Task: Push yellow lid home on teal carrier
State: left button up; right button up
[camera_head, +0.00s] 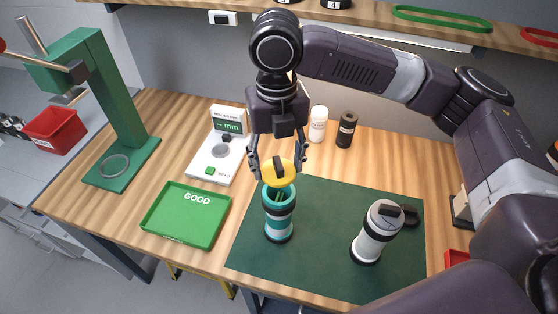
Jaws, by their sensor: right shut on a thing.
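The teal carrier (279,227) stands upright on the dark green mat (318,262), with dark and white bands around it and its top open. The yellow lid (278,174) is tilted above the carrier's mouth and shows a dark bar across it. My right gripper (279,172) points down over the carrier and is shut on the yellow lid, a finger at each side. The lid's rear edge is near the carrier's rim; I cannot tell whether they touch. My left gripper is not in view.
A white and black carrier (376,236) stands on the mat's right part. A green GOOD tray (186,217), a white gauge (216,160) and a green press (118,110) stand to the left. Two small bottles (318,124) (346,130) stand behind. The mat between the carriers is clear.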

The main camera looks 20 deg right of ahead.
jog(key=shift+s+r+p, duration=0.1)
jog(key=shift+r+p, duration=0.15)
jog(key=shift+p, duration=0.3)
notch_tip(320, 180, down, 2)
jog(key=shift+f+b, duration=0.25)
jog(key=shift+b, duration=0.05)
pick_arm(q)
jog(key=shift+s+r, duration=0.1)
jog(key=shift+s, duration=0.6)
pick_arm(e)
jog(key=shift+f, duration=1.05)
pick_arm(q)
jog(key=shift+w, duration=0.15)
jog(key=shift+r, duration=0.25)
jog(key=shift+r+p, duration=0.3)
jog(key=shift+p, duration=0.1)
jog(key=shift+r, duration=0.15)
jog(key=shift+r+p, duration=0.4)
jog(key=shift+p, duration=0.15)
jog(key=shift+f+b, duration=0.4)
pick_arm(e)
jog(key=shift+f, duration=1.15)
